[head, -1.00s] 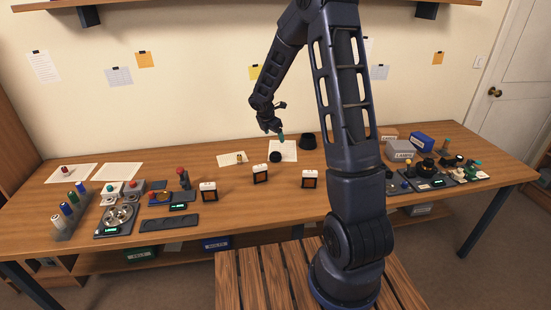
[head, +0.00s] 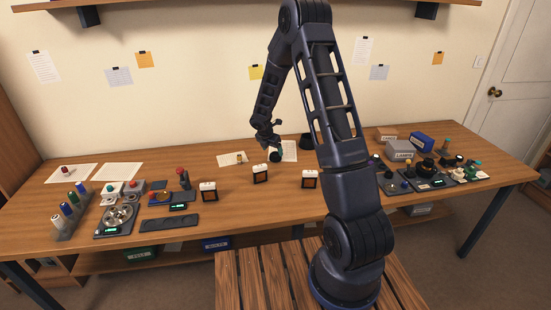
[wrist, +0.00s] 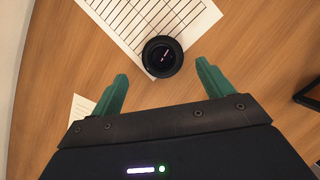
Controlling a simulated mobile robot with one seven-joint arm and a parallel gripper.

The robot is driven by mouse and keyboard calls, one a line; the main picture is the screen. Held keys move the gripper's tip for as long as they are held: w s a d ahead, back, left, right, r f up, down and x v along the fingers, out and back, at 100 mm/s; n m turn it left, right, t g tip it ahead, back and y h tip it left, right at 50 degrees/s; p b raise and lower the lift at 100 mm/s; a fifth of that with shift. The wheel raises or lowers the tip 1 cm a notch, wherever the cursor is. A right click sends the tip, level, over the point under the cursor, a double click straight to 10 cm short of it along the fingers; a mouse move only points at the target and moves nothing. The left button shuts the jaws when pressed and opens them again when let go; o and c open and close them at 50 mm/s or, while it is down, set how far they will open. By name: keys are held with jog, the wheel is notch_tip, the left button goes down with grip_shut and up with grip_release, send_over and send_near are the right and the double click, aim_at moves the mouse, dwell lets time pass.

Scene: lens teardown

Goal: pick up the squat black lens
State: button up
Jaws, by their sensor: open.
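The squat black lens (wrist: 162,57) stands on the table, seen from above in the wrist view, partly over the edge of a ruled white sheet (wrist: 150,14). In the head view the lens (head: 275,157) is a small dark shape right below my gripper (head: 274,147). My gripper (wrist: 162,72) is open and empty, with its green fingers apart. The lens lies centred between the fingertips and a little beyond them in the wrist view. No contact shows, and the exact height above the lens is hard to tell.
A taller black cylinder (head: 305,141) stands right of the lens, partly hidden by my arm. Small white-framed blocks (head: 261,174) stand nearer the front. A small tan item (head: 239,158) lies on a sheet to the left. Boxes (head: 400,149) and parts crowd the right end.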

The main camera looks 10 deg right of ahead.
aim_at(275, 154)
jog(key=shift+x, duration=2.3)
jog(key=shift+s+d, duration=0.1)
jog(key=shift+s, duration=0.05)
jog(key=c, duration=1.1)
